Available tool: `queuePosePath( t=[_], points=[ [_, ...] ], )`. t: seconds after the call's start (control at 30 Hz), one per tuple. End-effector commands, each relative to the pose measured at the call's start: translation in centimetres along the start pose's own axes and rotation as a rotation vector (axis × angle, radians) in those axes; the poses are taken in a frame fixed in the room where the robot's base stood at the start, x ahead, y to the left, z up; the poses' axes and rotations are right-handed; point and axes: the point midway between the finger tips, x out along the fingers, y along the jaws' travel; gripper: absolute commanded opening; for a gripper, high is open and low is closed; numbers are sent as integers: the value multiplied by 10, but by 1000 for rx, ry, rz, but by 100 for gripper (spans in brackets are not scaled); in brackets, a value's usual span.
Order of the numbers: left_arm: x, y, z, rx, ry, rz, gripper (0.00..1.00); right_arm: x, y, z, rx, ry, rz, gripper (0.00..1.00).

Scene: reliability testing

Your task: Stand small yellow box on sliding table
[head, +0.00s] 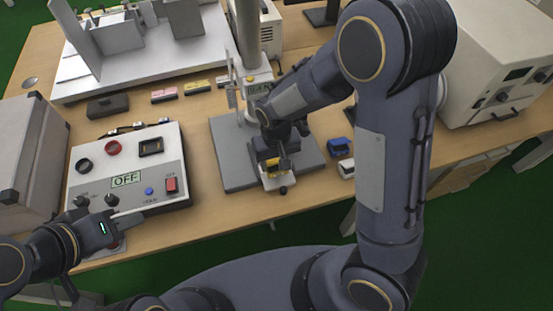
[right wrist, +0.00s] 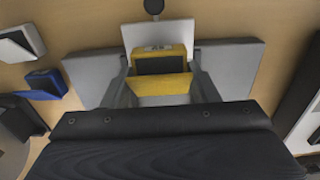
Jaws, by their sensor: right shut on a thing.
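The small yellow box (head: 272,167) is yellow with a dark recess. In the right wrist view the small yellow box (right wrist: 163,84) sits between the two fingers. My right gripper (head: 270,158) is shut on it, with a finger at each side in the right wrist view (right wrist: 163,75). The white sliding table (head: 275,182) lies beneath the box, and shows as a pale plate in the right wrist view (right wrist: 158,33). Whether the box touches it cannot be told. My left gripper (head: 120,219) hangs near the control box, and its finger opening is unclear.
The sliding table is on a grey base plate (head: 233,155) with a column. A control box (head: 125,160) with an OFF label is to the left. Blue (head: 338,147) and white (head: 346,168) pieces lie to the right. Pink and yellow blocks (head: 197,87) lie behind.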

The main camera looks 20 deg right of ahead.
Motion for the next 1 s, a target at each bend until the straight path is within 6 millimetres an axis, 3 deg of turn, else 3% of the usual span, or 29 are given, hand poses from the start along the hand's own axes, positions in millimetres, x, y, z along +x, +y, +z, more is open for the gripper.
queuePosePath(
  t=[0.3,0.33,0.5,0.77,0.93,1.0],
  points=[
    [5,-2,3,0,0,0,36,7,0,0,0,0,0,32],
    [5,-2,3,0,0,0,36,7,0,0,0,-1,0,55],
    [5,-2,3,0,0,0,36,7,0,0,0,0,0,76],
    [4,-2,2,0,0,0,36,6,0,0,0,0,0,76],
    [-8,4,-4,0,0,0,36,-11,0,0,0,1,0,76],
    [-4,2,-2,0,1,0,36,-19,-1,-1,0,5,-3,76]
  ],
)
